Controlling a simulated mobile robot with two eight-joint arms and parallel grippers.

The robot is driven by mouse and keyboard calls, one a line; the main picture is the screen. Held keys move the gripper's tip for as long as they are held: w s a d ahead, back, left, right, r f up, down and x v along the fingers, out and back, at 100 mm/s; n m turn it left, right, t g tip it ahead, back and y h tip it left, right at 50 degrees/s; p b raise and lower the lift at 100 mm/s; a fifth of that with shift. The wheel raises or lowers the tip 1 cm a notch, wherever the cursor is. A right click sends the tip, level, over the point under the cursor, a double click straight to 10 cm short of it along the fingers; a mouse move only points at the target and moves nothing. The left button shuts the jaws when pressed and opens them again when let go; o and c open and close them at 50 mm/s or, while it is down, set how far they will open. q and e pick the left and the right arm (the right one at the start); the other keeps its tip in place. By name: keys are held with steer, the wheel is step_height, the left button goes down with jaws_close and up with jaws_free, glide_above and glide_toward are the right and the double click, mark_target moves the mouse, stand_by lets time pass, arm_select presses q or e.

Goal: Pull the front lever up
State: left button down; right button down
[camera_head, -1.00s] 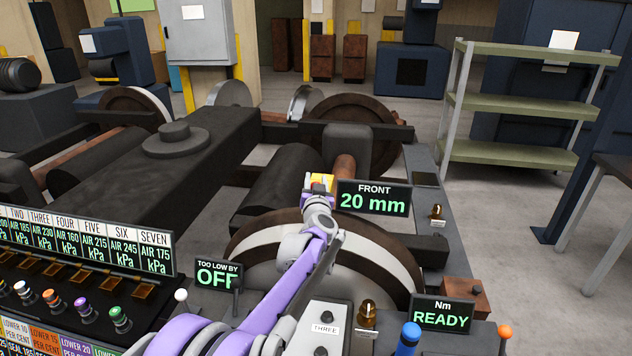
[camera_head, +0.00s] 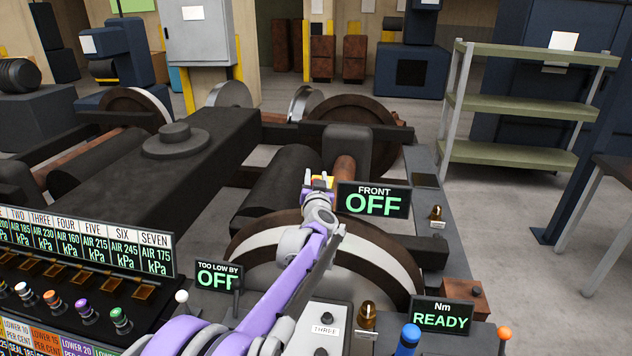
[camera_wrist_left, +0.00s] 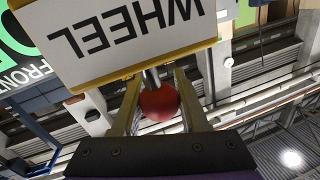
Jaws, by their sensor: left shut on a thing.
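My left gripper (camera_head: 319,184) is at the far end of the purple and grey arm, just left of the FRONT display (camera_head: 373,200), which reads OFF in green. In the left wrist view a red ball knob (camera_wrist_left: 159,102) on a short metal rod sits between the two fingers, and the gripper is shut on it. I take this knob to be the front lever. The rod meets a yellow-edged box with a white plate (camera_wrist_left: 130,40) marked WHEEL, upside down in that view. In the head view the gripper hides the knob. My right gripper is not in view.
A large wheel (camera_head: 395,255) and the dark bogie frame (camera_head: 235,130) lie around the arm. A display (camera_head: 219,276) reads TOO LOW BY OFF, and another (camera_head: 441,315) reads Nm READY. A green shelf rack (camera_head: 520,103) stands at the right.

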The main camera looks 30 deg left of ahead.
arm_select(q)
step_height(320, 180, up, 3)
steer(key=shift+f+p, duration=0.15)
steer(key=shift+p, duration=0.15)
steer(key=shift+c, duration=2.2)
jaws_free()
steer(key=shift+s+d, duration=0.1)
steer(key=shift+s+d+f, duration=0.1)
steer(key=shift+s+d, duration=0.1)
steer(key=shift+s, duration=0.1)
steer(key=b+v, duration=0.1)
steer(key=v, duration=0.8)
steer(key=shift+s, duration=0.4)
